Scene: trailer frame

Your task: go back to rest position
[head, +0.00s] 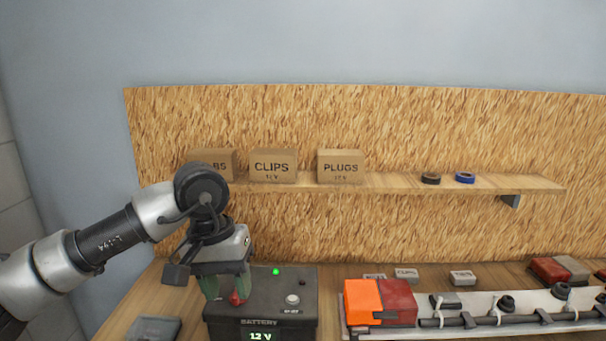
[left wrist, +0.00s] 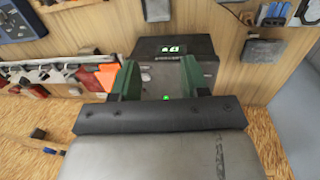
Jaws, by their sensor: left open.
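My left gripper (head: 227,291) is over the left part of the black battery box (head: 262,312), pointing down with its green fingers apart. A small red part (head: 237,298) on the battery shows by the fingers; I cannot tell whether they touch it. The battery has a lit green light and a green 12 V display. In the left wrist view the open fingers (left wrist: 160,82) have a gap between them, with the battery (left wrist: 175,48) beyond and no held object visible. My right gripper is in neither view.
A light board with an orange lens (head: 361,301) and a red lens (head: 398,302) lies right of the battery. A grey tray (head: 152,329) is at the left. Cardboard boxes (head: 273,166) and two tape rolls (head: 465,177) stand on the shelf (head: 390,183) behind.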

